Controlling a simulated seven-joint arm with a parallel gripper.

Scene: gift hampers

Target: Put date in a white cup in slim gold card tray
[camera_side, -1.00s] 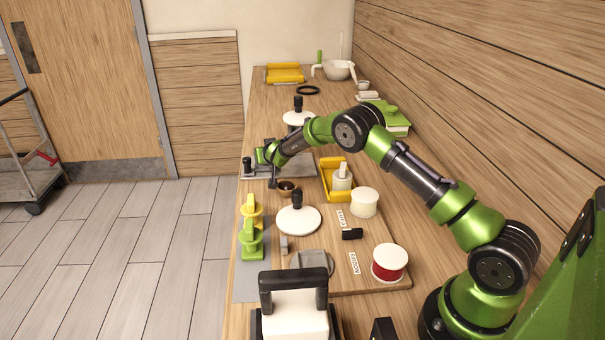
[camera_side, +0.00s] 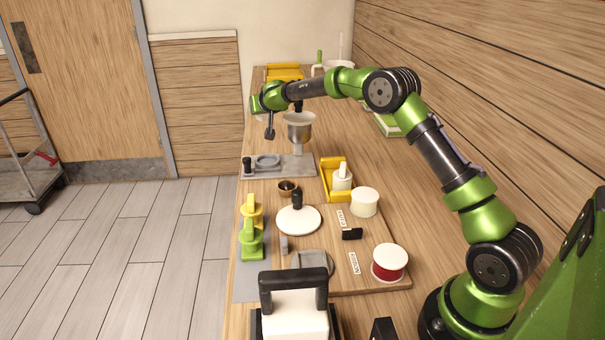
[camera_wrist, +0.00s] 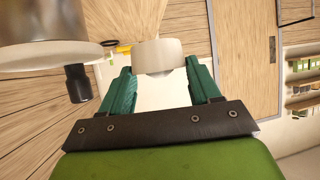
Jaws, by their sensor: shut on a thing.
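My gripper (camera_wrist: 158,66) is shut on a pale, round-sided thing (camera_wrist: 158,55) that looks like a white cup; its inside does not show. In the side view my gripper (camera_side: 259,105) is raised beside the metal funnel, above the grey base, and what it holds is hard to make out there. I cannot make out a date for certain; a small brown bowl (camera_side: 288,191) holds something dark. A yellow tray (camera_side: 326,167) holds a white vessel with a narrow top (camera_side: 342,183). Another yellow tray (camera_side: 285,74) lies far back. I cannot tell which is the slim gold card tray.
A metal funnel (camera_side: 299,130) stands over a grey base (camera_side: 290,172). Bare wood lies right of the funnel.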

